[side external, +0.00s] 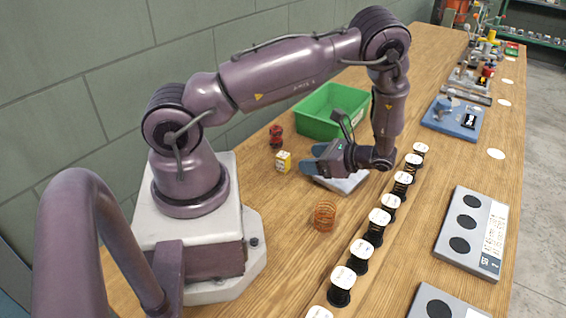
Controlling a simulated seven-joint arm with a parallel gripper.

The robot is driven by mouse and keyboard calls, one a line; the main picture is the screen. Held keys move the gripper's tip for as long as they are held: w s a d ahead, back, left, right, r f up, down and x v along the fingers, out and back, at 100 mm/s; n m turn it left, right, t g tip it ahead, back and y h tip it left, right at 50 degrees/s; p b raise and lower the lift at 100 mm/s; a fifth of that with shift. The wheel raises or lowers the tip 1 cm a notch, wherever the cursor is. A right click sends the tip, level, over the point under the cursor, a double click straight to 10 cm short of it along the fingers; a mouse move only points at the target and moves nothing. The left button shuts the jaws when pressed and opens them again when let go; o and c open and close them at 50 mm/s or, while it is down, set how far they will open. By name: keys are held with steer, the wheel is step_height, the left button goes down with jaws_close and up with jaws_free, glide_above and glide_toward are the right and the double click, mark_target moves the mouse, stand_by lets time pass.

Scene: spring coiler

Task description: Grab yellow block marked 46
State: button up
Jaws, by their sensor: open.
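A small yellow block (283,162) with a pale marked face stands on the wooden bench, left of my gripper. The marking is too small to read for certain. My gripper (310,160) is turned sideways, with its blue-grey fingers pointing left toward the block. The fingers are open and appear empty. The block sits just beyond the fingertips, and a gap shows between them. Part of a grey-white plate (345,183) shows on the bench below my gripper.
A green bin (318,108) stands behind my gripper. A dark red spool-like piece (276,136) stands near the block. A copper coil (325,215) stands in front. Bare bench (285,225) lies left of the coil.

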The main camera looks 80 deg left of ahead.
mark_target(278, 159)
steer(key=x, duration=1.1)
steer(key=shift+a, duration=0.15)
steer(key=c, duration=1)
